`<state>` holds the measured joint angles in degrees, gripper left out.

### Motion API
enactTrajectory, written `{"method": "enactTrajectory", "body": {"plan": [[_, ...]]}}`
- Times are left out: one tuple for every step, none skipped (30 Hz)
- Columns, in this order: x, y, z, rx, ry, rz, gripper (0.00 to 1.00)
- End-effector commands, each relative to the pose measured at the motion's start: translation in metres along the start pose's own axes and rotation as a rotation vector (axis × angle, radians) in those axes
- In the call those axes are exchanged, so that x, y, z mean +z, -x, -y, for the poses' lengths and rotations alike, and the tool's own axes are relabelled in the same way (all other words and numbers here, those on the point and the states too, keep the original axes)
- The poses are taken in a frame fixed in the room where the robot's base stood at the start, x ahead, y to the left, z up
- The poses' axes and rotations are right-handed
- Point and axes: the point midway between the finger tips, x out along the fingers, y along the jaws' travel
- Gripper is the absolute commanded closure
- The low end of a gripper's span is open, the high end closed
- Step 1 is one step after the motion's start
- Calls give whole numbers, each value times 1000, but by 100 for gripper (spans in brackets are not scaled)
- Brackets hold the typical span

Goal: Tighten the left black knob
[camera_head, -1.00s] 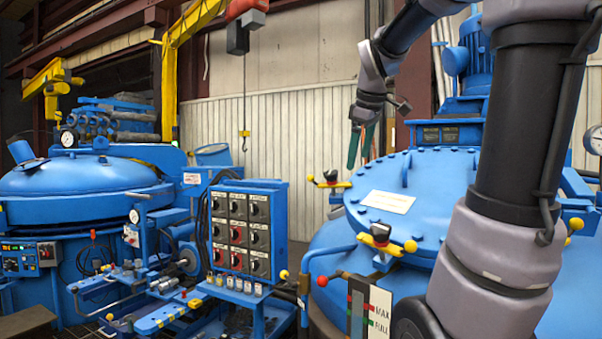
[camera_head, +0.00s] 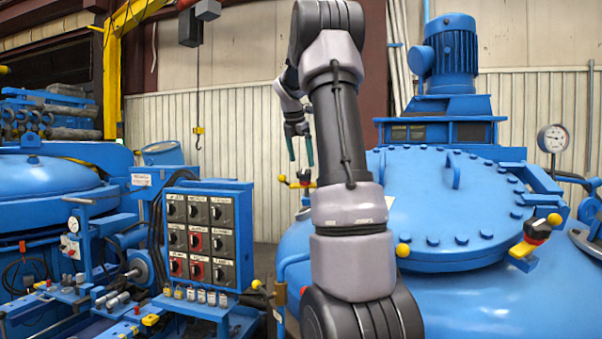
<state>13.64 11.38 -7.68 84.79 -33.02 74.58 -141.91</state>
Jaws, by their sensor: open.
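A black knob (camera_head: 304,175) sits on a yellow-handled clamp at the left rim of the round blue furnace lid (camera_head: 465,195). Another black knob (camera_head: 537,229) with yellow ends stands on a clamp at the right rim. A yellow ball (camera_head: 403,250) shows at the front rim beside my arm, which hides whatever it is attached to. My gripper (camera_head: 300,152) is open and empty, its teal fingers pointing down. In the picture it is just above the left knob. I see a gap between them but cannot tell the depth.
A blue control panel (camera_head: 208,240) with several switches stands left of the furnace. A hook (camera_head: 198,135) hangs from a yellow crane behind it. A blue motor (camera_head: 450,50) and a pressure gauge (camera_head: 553,139) rise behind the lid. My arm covers the lid's left part.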

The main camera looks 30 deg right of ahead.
Motion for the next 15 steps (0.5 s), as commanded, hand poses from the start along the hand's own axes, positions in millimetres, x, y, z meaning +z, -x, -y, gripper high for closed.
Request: {"method": "enactTrajectory", "body": {"plan": [[0,-11,1,-3,0,-1,6],[0,-17,1,-4,0,-1,6],[0,-24,1,-3,0,-1,6],[0,-29,1,-3,-1,-2,6],[0,-33,1,-2,-1,-1,6],[0,-39,1,-2,-2,0,6],[0,-42,1,-2,-2,0,6],[0,-46,1,-2,-2,0,6],[0,-50,1,-1,-2,0,6],[0,-52,1,-1,-2,-1,6],[0,-54,1,-1,-2,0,6],[0,-56,0,0,-2,0,6],[0,-56,0,1,-2,0,6],[0,-57,0,1,-2,0,6],[0,-58,0,1,-2,1,6]]}}
